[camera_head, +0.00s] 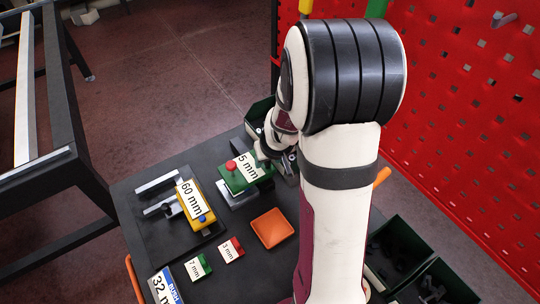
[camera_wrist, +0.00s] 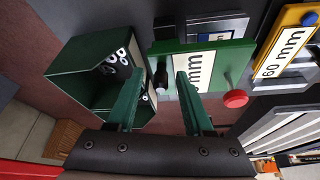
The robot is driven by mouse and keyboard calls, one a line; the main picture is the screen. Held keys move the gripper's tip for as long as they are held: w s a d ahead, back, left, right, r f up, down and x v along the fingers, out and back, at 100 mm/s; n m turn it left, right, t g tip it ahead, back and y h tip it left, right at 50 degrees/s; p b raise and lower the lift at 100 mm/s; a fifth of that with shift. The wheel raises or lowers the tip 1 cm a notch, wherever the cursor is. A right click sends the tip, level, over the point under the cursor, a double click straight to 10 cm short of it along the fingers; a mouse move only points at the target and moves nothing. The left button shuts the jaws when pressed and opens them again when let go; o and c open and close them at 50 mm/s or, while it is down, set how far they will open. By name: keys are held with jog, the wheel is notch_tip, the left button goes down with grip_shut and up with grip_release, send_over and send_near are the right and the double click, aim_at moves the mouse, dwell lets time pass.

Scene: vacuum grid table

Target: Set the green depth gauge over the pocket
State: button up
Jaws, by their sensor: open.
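The green depth gauge (camera_head: 246,172), with a white "5 mm" label and a red knob, lies over a light grey metal block (camera_head: 236,197) in the head view. In the wrist view the green gauge (camera_wrist: 215,58) shows its label and red knob. My gripper (camera_wrist: 158,76) is open, its two green fingers close to the gauge's edge. A short dark post with a pale tip shows between the fingers, and I cannot tell whether they touch it. The head view mostly hides my gripper (camera_head: 268,148) behind the arm. No pocket can be made out.
A yellow "60 mm" gauge (camera_head: 190,198) lies left of the green one. An orange tray (camera_head: 272,228) and small "7 mm" (camera_head: 198,267) and "3 mm" (camera_head: 231,250) blocks lie nearer. A green bin (camera_wrist: 75,75) with metal parts stands beside my gripper. A red pegboard (camera_head: 460,110) rises at right.

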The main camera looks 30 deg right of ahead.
jog(key=v, duration=1.5)
jog(key=shift+s+r, duration=0.2)
jog(key=shift+r, duration=0.05)
jog(key=shift+a, duration=0.1)
jog(key=s+a+f+m+g+y, duration=0.2)
jog(key=s+a+g+y, duration=0.1)
jog(key=s+a, duration=1.4)
jog(key=shift+a+f+m+g, duration=0.2)
jog(key=shift+a+m+g, duration=0.1)
jog(key=shift+g, duration=0.4)
